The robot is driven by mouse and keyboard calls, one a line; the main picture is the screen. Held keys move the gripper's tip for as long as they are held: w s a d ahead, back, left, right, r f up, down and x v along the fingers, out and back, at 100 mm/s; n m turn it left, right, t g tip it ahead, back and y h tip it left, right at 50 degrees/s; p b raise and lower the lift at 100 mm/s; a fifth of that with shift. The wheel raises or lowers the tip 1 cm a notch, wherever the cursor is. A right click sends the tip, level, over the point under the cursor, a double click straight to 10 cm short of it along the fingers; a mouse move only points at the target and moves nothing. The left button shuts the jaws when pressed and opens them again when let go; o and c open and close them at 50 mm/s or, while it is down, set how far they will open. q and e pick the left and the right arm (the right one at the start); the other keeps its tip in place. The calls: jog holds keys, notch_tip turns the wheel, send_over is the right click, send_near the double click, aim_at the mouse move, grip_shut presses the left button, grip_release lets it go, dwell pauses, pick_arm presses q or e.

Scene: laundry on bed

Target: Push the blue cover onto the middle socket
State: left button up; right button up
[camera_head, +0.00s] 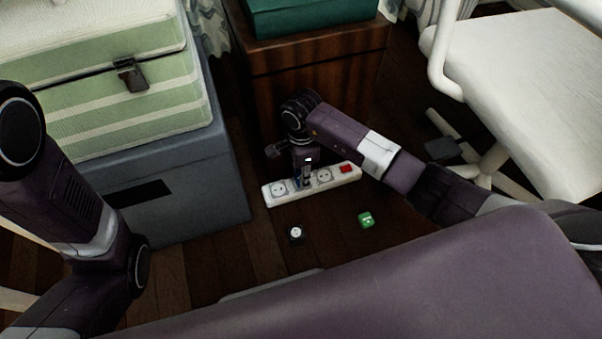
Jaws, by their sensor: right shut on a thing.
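A white power strip (351,179) lies on the dark wooden floor, slanting up to the right, with a red switch (345,169) at its right end. A left socket (279,189) and a right socket (324,175) show uncovered. My right gripper (304,180) points down at the middle of the strip and hides the middle socket. It is shut on the blue cover (298,181), of which only a small bit shows between the fingers. I cannot tell whether the cover touches the socket. My left arm shows at the left edge, but its gripper is out of view.
A grey box (190,190) stands to the left and a white chair (530,70) to the right.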

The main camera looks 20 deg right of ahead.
jog(key=shift+d+f, duration=0.15)
jog(key=shift+f, duration=0.1)
jog(key=o, duration=1)
jog(key=shift+r, duration=0.15)
